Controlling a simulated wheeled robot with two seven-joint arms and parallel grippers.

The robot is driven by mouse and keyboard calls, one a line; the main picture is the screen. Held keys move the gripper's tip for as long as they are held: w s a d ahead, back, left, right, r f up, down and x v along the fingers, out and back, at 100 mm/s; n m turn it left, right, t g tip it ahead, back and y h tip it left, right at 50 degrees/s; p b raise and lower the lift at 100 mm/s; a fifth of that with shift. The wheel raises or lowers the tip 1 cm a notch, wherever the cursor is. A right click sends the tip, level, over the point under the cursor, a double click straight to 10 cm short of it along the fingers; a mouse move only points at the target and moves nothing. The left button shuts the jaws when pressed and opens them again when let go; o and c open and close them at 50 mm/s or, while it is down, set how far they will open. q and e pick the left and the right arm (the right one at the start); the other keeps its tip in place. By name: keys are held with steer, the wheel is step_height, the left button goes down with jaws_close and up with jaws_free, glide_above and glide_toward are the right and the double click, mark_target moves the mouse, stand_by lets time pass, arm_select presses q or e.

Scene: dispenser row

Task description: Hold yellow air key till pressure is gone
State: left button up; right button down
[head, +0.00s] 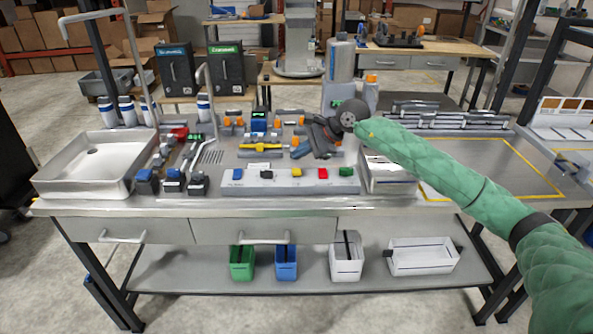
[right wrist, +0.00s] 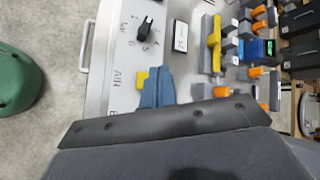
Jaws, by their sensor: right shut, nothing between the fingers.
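The yellow key (head: 297,172) sits on the light grey front panel (head: 235,183), between a black knob (head: 267,174) and a red key (head: 323,173). In the right wrist view the yellow key (right wrist: 141,77) shows beside the letters AIR, partly hidden by my blue fingertips. My right gripper (head: 299,153) is shut and empty, its tips just behind and above the key in the head view. In the right wrist view the fingertips (right wrist: 158,85) are right at the key; I cannot tell whether they touch it. The black knob (right wrist: 146,28) has a numbered scale marked bar. My left gripper is not in view.
A yellow bar (head: 262,147) and a blue box (head: 259,122) with a green display stand behind the panel. A blue key (head: 238,174) and a green key (head: 346,171) are at the panel's ends. A white sink tray (head: 55,183) is at left.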

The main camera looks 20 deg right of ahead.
steer(key=shift+r, duration=1.25)
